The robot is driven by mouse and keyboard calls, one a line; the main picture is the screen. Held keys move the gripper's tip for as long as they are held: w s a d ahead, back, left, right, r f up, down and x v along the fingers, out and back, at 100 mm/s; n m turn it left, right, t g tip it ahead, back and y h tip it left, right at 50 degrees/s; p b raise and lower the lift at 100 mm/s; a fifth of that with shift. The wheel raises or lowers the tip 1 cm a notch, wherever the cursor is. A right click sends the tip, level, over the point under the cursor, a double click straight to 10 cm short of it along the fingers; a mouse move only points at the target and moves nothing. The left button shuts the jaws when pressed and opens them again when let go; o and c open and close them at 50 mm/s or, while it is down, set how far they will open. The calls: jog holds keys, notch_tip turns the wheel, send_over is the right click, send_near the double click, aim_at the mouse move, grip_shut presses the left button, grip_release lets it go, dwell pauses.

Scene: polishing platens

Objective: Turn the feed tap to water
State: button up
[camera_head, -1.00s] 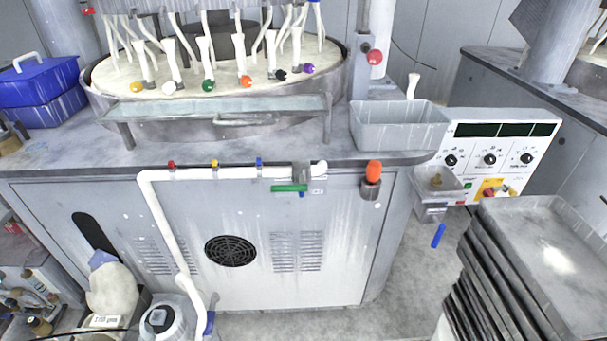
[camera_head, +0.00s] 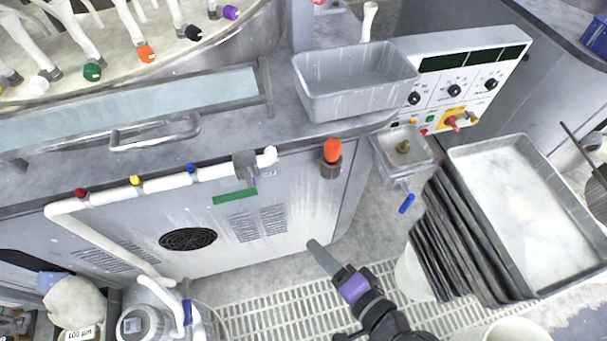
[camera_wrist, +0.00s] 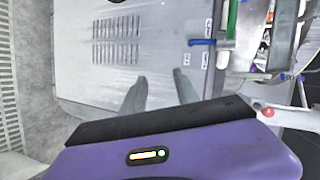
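The feed tap (camera_head: 244,165) is a grey valve body near the right end of a white pipe on the front of the polishing cabinet. Its long green handle (camera_head: 236,197) lies roughly along the pipe, and a small blue piece shows beside it. In the wrist view, the green handle (camera_wrist: 232,18) is at the upper right, beside small white labels (camera_wrist: 208,28) too small to read. My gripper (camera_head: 316,248) is below and right of the tap, apart from it. In the wrist view, the two fingers of my gripper (camera_wrist: 160,88) stand apart with nothing between them.
An orange knob (camera_head: 332,151) sticks out right of the tap. A grey basin (camera_head: 355,105) stands above on the bench. A small sink with a blue lever (camera_head: 407,203) and stacked trays (camera_head: 466,150) are at the right. Grating (camera_head: 280,305) covers the floor.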

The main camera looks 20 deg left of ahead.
aim_at(228, 195)
jog(key=w+a+r+g+y+p, duration=0.1)
jog(key=a+r, duration=0.2)
jog(key=a, duration=0.3)
jog(key=w+a+r+n+g+y, duration=0.1)
jog(key=a+r+g+y, duration=0.1)
jog(key=a, duration=0.4)
jog(key=w+a+r+g+y+p, duration=0.1)
jog(key=a+r+y, duration=0.1)
jog(key=a+r, duration=0.3)
jog(key=shift+a+g+p, duration=0.35)
jog(key=shift+a+g, duration=0.05)
jog(key=shift+a, duration=0.45)
jog(key=shift+w+a+f, duration=0.2)
jog(key=shift+a, duration=0.45)
grip_shut()
